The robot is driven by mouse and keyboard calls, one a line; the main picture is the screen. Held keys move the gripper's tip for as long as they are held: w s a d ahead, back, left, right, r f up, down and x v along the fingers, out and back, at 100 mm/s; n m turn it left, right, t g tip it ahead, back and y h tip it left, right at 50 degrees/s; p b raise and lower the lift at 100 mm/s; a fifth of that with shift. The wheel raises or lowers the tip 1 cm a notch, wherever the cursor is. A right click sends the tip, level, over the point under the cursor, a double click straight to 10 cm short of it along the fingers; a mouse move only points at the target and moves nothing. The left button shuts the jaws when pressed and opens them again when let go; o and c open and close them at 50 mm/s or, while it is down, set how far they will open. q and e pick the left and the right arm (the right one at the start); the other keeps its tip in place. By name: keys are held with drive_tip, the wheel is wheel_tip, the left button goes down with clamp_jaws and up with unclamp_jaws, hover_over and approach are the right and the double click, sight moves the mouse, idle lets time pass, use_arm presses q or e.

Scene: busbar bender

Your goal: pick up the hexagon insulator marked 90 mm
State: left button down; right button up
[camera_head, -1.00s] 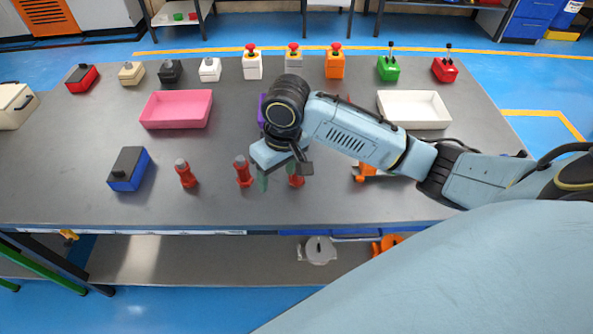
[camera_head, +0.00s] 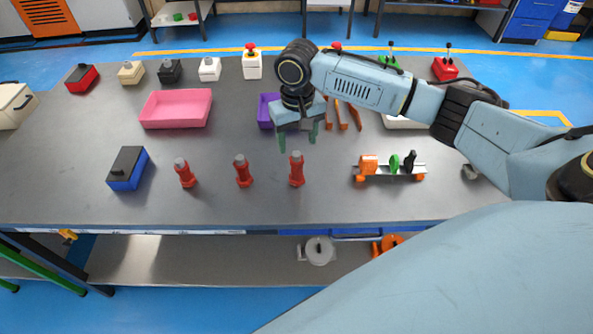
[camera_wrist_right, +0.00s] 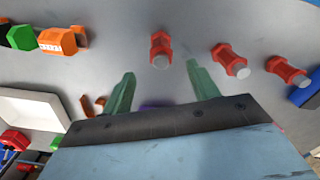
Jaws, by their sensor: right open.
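Three red hexagon insulators with grey tops stand upright in a row near the table's front: a left one (camera_head: 185,173), a middle one (camera_head: 243,171) and a right one (camera_head: 296,170). No size marking is readable on any of them. My right gripper (camera_head: 298,145) is open and empty, with green fingers, just behind and above the right insulator. In the right wrist view, the right insulator (camera_wrist_right: 160,48) lies ahead of the open gap between the fingertips (camera_wrist_right: 160,71). The middle (camera_wrist_right: 229,60) and left (camera_wrist_right: 286,71) insulators show to its right. My left gripper is out of view.
A blue box (camera_head: 127,169) stands left of the insulators. A rail with orange, green and black parts (camera_head: 390,169) is to their right. A pink tray (camera_head: 176,109), a purple bin (camera_head: 265,112) and a partly hidden white tray (camera_head: 397,121) are behind. The front table strip is clear.

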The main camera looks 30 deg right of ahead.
sight(297, 153)
wheel_tip(297, 153, down, 5)
drive_tip(key=shift+w+f, duration=0.1)
drive_tip(key=shift+f, duration=0.05)
clamp_jaws()
idle(0.5)
